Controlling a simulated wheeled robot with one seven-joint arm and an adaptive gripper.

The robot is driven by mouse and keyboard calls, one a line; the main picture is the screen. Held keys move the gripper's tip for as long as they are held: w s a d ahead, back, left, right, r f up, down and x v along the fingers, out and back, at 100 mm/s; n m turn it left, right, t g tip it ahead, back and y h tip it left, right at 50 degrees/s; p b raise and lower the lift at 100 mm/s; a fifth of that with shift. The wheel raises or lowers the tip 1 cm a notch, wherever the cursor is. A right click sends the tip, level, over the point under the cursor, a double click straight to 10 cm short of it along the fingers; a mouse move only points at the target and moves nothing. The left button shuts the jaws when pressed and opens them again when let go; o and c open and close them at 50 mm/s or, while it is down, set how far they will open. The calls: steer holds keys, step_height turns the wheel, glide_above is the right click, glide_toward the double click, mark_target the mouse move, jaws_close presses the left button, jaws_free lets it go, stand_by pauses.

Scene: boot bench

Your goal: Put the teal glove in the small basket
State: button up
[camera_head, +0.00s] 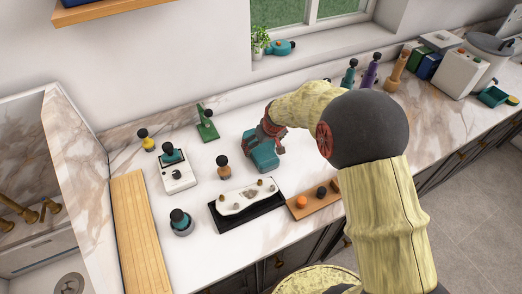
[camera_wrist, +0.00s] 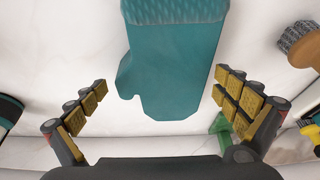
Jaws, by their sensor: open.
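The teal glove (camera_wrist: 165,60) lies on the white marble counter, with its ribbed cuff at the top of the wrist view and its thumb to the left. In the head view it shows as a teal shape (camera_head: 262,157) just below my gripper (camera_head: 270,136). In the wrist view my gripper (camera_wrist: 160,108) is open, its padded fingers wide apart on either side of the glove's rounded end, with nothing held. I cannot make out a small basket for sure; a small teal open container (camera_head: 492,96) stands at the far right of the counter.
A black tray (camera_head: 222,229) with a white piece and an orange-brown board (camera_head: 300,211) lie in front of the glove. Several bottles and boxes (camera_head: 460,72) crowd the back right.

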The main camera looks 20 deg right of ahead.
steer(key=shift+w+f, duration=0.1)
steer(key=shift+f, duration=0.2)
steer(key=shift+c, duration=1.1)
steer(key=c, duration=1)
steer(key=shift+o, duration=0.2)
steer(key=shift+r, duration=0.1)
